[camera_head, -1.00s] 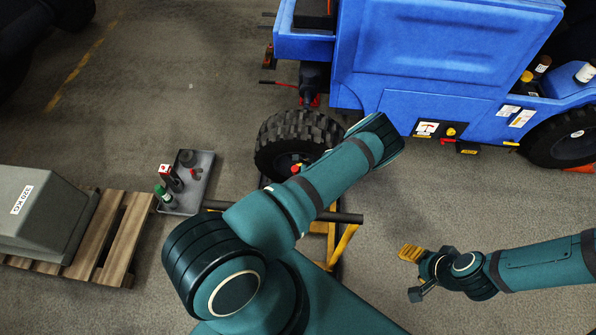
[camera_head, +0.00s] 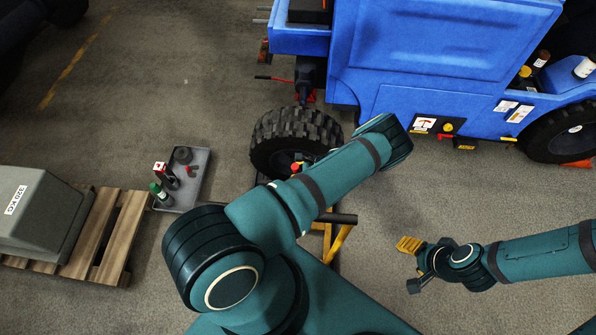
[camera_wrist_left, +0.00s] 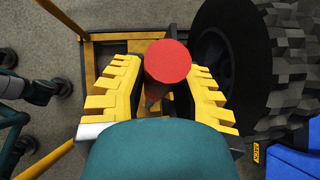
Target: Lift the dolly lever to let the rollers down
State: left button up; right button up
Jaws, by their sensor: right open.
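My left gripper (camera_wrist_left: 162,95) shows in the left wrist view with its two yellow toothed fingers apart. A red round-ended lever grip (camera_wrist_left: 168,61) stands between them and its shaft runs down into the gap. The fingers look spread on either side of it; contact is unclear. The dolly's yellow frame (camera_wrist_left: 80,92) lies beyond. In the head view my left arm hides this gripper and most of the dolly (camera_head: 338,244), which sits below the wheel (camera_head: 296,138). My right gripper (camera_head: 408,266) is open and empty above the floor, to the right of the dolly.
The blue vehicle (camera_head: 440,40) fills the upper right. A grey tray (camera_head: 197,190) with bottles and small items lies on the floor at left. A wooden pallet (camera_head: 120,230) bears a grey weight (camera_head: 38,215). Open floor surrounds my right gripper.

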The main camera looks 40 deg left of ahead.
pick_arm(q)
jog(key=o, duration=0.4)
jog(key=shift+w+d, duration=0.1)
jog(key=shift+d, duration=0.15)
jog(key=shift+r, duration=0.1)
jog(key=v, duration=1.2)
